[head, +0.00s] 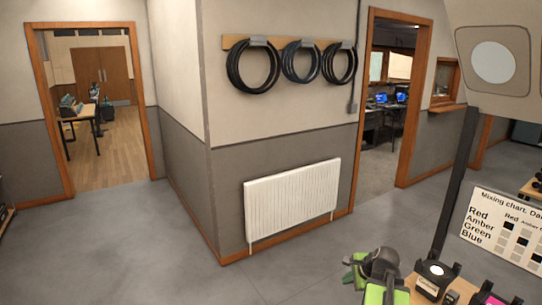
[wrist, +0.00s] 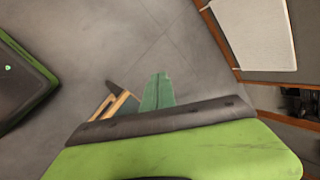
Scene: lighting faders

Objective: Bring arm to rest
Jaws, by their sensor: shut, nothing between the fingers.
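My gripper (wrist: 157,92) shows in the wrist view as a green tip beyond a dark strip and a broad green part of my arm. It is shut, with nothing seen held in it. It points out over bare grey floor. In the head view my arm, green and dark grey, shows at the bottom, right of centre, and part of it is cut off by the lower edge.
A mixing chart (head: 505,225) stands at the right, by a dark post (head: 456,180). A white radiator (head: 290,203) is on the wall, below several coiled black cables (head: 300,62). Doorways open at left and right. The floor (head: 120,250) at the left is clear.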

